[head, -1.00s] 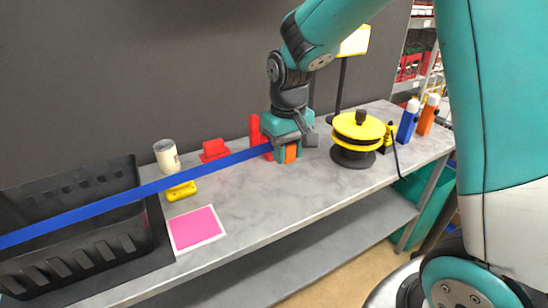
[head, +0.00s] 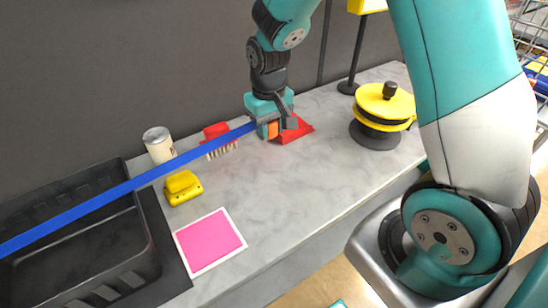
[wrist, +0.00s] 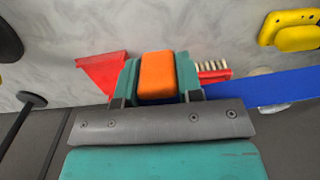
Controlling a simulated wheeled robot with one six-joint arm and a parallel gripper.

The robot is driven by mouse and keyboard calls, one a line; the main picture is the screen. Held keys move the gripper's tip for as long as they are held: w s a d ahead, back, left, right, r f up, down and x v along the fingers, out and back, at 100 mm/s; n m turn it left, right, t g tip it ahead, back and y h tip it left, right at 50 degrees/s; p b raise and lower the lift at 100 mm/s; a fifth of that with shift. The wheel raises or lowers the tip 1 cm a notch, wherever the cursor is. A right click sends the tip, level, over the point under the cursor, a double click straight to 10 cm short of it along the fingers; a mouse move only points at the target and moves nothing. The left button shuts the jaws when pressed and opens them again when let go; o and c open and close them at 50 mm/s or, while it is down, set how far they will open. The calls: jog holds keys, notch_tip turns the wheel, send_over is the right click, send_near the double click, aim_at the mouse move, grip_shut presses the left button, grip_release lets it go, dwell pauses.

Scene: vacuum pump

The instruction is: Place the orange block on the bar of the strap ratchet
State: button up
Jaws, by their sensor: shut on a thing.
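My gripper (head: 270,129) is shut on the orange block (head: 272,130). In the wrist view the orange block (wrist: 157,75) sits between the two teal fingers. The blue strap (head: 100,200) runs from the gripper area down to the left, and also shows in the wrist view (wrist: 265,88). The ratchet's bar is hidden, so I cannot tell whether the block touches it.
A red brush (head: 217,138), a white can (head: 158,145) and a yellow object (head: 183,188) stand left of the gripper. A pink square (head: 211,243) lies in front. A black crate (head: 155,262) is at left, a yellow-and-black reel (head: 384,103) at right. The middle of the bench is clear.

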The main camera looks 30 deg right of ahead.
aim_at(271, 172)
notch_tip(271, 172, down, 13)
jog(key=shift+r+p, duration=0.1)
jog(key=shift+p, duration=0.7)
jog(key=o, duration=0.9)
jog(key=shift+o, duration=0.2)
